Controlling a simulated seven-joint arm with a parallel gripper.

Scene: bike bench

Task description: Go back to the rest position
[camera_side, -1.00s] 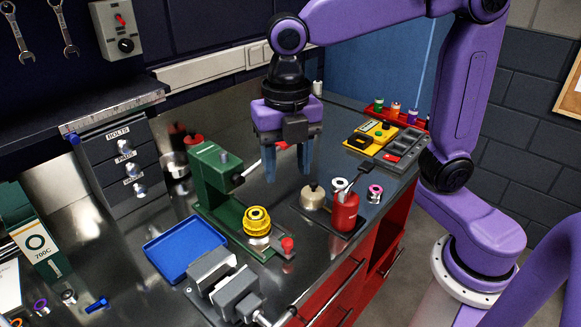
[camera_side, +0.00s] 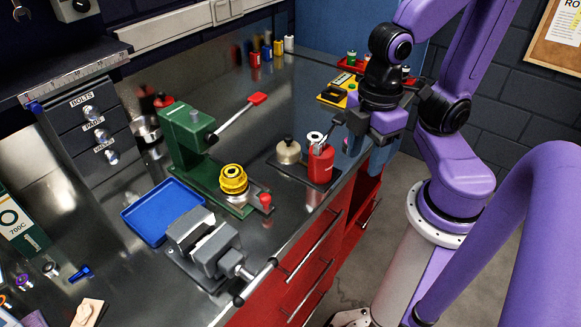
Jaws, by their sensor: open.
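My gripper (camera_side: 368,156) hangs with its blue fingers pointing down over the right front edge of the bench. It is open, and I see nothing between its fingers. It is to the right of the red bottle (camera_side: 320,162), which stands on a dark tray beside a cream round-topped pot (camera_side: 288,151). The gripper and wrist hide part of the bench's right end, including part of the yellow case (camera_side: 333,95).
A green press (camera_side: 188,148) with a yellow stepped part (camera_side: 233,180) stands mid-bench. A blue tray (camera_side: 153,224) and a grey vise (camera_side: 205,245) are nearer. Several small coloured bottles stand at the back. Red drawers (camera_side: 285,285) front the bench.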

